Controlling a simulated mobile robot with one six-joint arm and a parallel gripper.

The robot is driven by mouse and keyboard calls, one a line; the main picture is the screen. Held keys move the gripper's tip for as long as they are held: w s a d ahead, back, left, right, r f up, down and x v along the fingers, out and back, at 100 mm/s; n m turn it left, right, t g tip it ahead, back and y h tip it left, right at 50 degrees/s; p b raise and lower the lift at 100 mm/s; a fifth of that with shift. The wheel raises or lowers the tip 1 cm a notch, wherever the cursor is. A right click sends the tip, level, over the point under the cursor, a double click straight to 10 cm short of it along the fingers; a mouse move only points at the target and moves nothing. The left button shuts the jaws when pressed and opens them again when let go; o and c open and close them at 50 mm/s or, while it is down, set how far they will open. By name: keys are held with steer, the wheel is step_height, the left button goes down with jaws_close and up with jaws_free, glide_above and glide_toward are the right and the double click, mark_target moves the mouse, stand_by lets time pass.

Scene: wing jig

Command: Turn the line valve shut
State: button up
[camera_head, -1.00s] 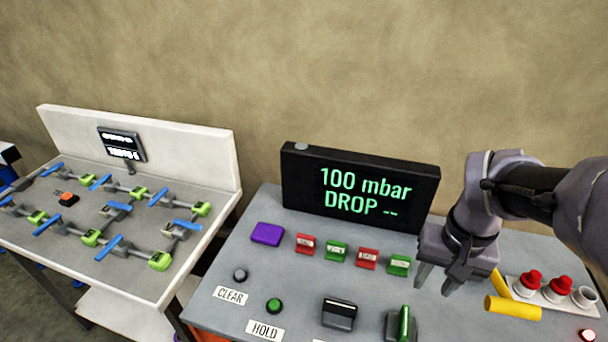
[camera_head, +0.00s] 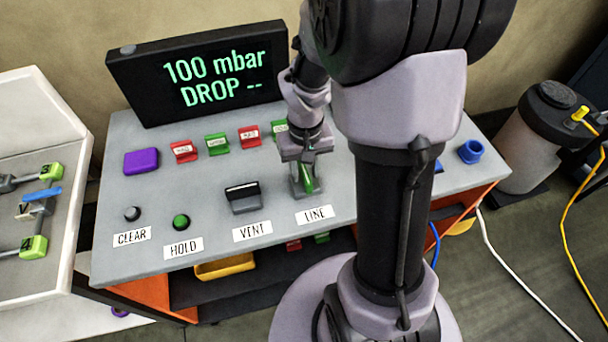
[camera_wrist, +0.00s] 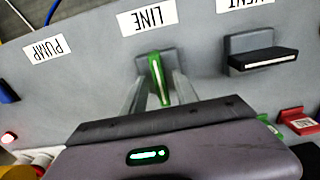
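The line valve is a grey block with a green handle (camera_head: 309,182) behind the LINE label (camera_head: 314,215) on the grey panel. Its handle points lengthwise toward the label, and it also shows in the wrist view (camera_wrist: 157,75). My gripper (camera_head: 303,184) is down at the valve, with one finger on each side of the handle. In the wrist view my gripper (camera_wrist: 158,88) looks open, with narrow gaps between the fingers and the handle. The display (camera_head: 210,75) reads 100 mbar, DROP --.
The VENT valve (camera_head: 243,197) with a black handle sits left of the line valve, its handle crosswise. HOLD (camera_head: 181,222) and CLEAR (camera_head: 132,213) buttons lie further left. Coloured tags (camera_head: 184,150) stand behind. In the wrist view a PUMP label (camera_wrist: 44,48) is beside LINE.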

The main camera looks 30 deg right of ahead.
steer(key=shift+f, duration=0.4)
jaws_close()
